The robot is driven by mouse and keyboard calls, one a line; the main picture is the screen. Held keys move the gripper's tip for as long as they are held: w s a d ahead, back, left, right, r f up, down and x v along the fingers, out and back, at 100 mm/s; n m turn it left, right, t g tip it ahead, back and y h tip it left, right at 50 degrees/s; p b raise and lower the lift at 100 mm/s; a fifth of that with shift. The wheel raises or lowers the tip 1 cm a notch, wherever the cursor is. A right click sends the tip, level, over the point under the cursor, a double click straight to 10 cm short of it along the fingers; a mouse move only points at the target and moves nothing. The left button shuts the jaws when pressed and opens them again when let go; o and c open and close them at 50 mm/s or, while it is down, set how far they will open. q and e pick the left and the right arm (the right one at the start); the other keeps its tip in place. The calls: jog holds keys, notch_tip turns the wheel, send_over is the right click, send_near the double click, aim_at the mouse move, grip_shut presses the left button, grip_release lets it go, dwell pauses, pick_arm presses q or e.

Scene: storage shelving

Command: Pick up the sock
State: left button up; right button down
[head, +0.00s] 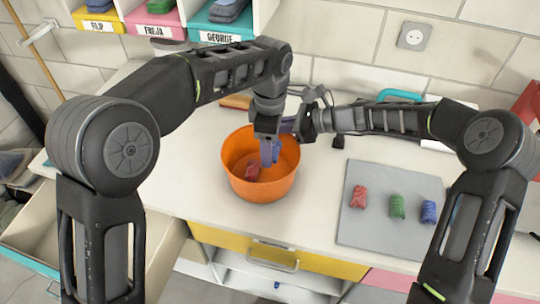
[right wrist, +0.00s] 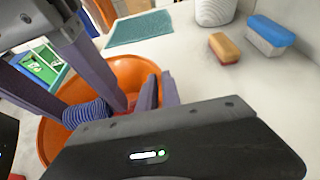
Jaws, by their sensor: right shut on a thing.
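An orange bowl (head: 262,185) stands on the white counter; a red sock (head: 252,171) and a blue sock (head: 277,157) show inside its rim. My left gripper (head: 267,160) points down into the bowl. In the right wrist view its fingers are apart with the blue sock (right wrist: 88,113) between their tips; I cannot tell whether they grip it. My right gripper (head: 284,126) reaches in from the right, just beside the left one, above the bowl's back rim. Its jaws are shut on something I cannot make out. Rolled red (head: 358,197), green (head: 397,206) and blue (head: 428,212) socks lie apart on the mat.
The grey mat (head: 385,235) lies right of the bowl. Labelled bins (head: 155,22) hang at the upper left. A sponge (right wrist: 224,48) and a blue-lidded box (right wrist: 270,36) stand on the counter. An open drawer (head: 85,240) is at the left. Counter between bowl and mat is clear.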

pick_arm(q)
jog(key=shift+r, duration=0.2)
pick_arm(e)
jog(key=shift+s+f, duration=0.1)
jog(key=shift+f, duration=0.1)
dwell(0.3)
